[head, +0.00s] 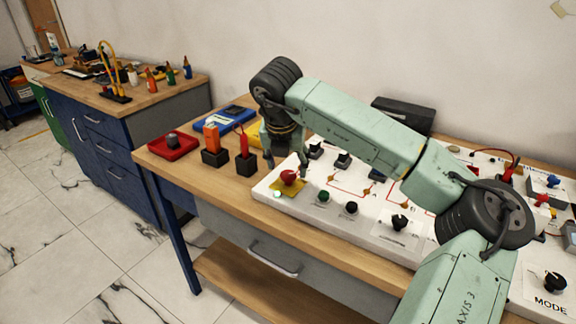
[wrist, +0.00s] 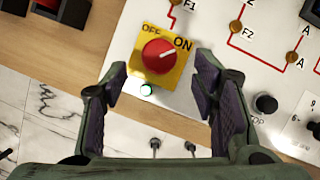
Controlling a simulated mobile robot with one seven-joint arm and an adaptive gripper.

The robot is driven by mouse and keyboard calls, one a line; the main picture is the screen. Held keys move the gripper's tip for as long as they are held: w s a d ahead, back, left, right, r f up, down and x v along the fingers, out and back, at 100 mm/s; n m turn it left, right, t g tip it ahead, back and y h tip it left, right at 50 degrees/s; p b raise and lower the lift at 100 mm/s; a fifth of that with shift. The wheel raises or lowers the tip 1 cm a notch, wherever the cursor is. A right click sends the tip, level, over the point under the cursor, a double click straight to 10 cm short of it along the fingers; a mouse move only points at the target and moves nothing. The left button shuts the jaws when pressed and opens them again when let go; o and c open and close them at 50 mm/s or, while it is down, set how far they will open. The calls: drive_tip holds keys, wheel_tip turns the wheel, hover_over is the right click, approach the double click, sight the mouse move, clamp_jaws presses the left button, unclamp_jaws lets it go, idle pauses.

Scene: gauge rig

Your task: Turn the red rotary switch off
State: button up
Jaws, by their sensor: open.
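The red rotary switch (head: 289,177) sits on a yellow plate at the left end of the white panel (head: 262,192). In the wrist view the red knob (wrist: 158,57) has a pale mark pointing to the upper right, toward the word ON; OFF is printed at the upper left. A green lamp (wrist: 147,90) glows just below the plate. My gripper (wrist: 160,88) is open and empty. Its two fingers lie to the left and right of the lamp, with the knob beyond them in the picture. I cannot tell the remaining height above the panel.
Green and black buttons (head: 323,196) and a black knob (head: 398,222) stand to the right on the panel. Left of it are holders with an orange tool (head: 211,138) and a red tool (head: 244,143), and a red tray (head: 172,146). My arm spans above the panel.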

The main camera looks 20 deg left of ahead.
sight(288, 174)
drive_tip(key=shift+p+x, duration=0.4)
drive_tip(key=shift+x, duration=1.55)
drive_tip(key=shift+c, duration=0.5)
drive_tip(key=c, duration=1.1)
